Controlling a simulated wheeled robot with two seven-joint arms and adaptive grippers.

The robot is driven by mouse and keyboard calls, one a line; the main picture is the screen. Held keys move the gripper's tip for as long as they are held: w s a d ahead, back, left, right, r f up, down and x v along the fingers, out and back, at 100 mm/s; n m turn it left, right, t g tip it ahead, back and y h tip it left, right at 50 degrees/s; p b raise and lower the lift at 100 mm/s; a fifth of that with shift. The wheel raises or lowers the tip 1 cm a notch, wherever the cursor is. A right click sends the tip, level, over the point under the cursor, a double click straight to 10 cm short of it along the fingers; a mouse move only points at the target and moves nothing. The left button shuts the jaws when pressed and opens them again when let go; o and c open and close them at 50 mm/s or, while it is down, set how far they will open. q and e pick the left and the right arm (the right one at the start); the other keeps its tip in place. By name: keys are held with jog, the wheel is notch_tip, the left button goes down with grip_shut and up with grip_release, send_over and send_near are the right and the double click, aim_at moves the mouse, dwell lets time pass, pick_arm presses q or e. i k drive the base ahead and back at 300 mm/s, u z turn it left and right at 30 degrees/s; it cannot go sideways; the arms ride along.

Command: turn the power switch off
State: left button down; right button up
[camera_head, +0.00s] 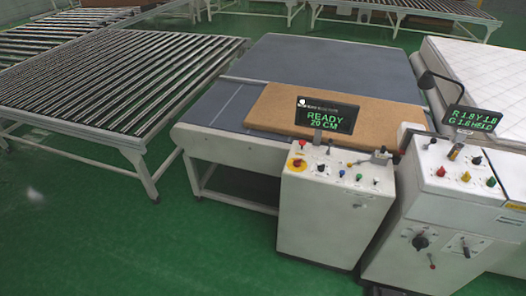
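Two white control consoles stand at the lower right. The left console (330,225) has a sloped top with a red knob on a yellow base (296,163), several small coloured controls and a lever (380,157). Its display (325,116) reads "READY 20 CM". The right console (395,270) has red, yellow and green knobs on top. Its front has a large black rotary knob (421,241) and a smaller lever-like switch (464,248). No label readable here marks the power switch, so I cannot tell which control it is. Neither of my grippers is in view.
Behind are a grey table (330,62) with a brown board (375,122), and a white mattress (480,75). A roller conveyor (130,85) stands left. Green floor (120,240) is clear at front left.

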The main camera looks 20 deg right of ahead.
aim_at(297, 162)
jog(key=u, duration=0.3)
jog(key=i, duration=0.8)
jog(key=z, duration=0.45)
jog(key=i, duration=0.9)
jog(key=z, duration=0.65)
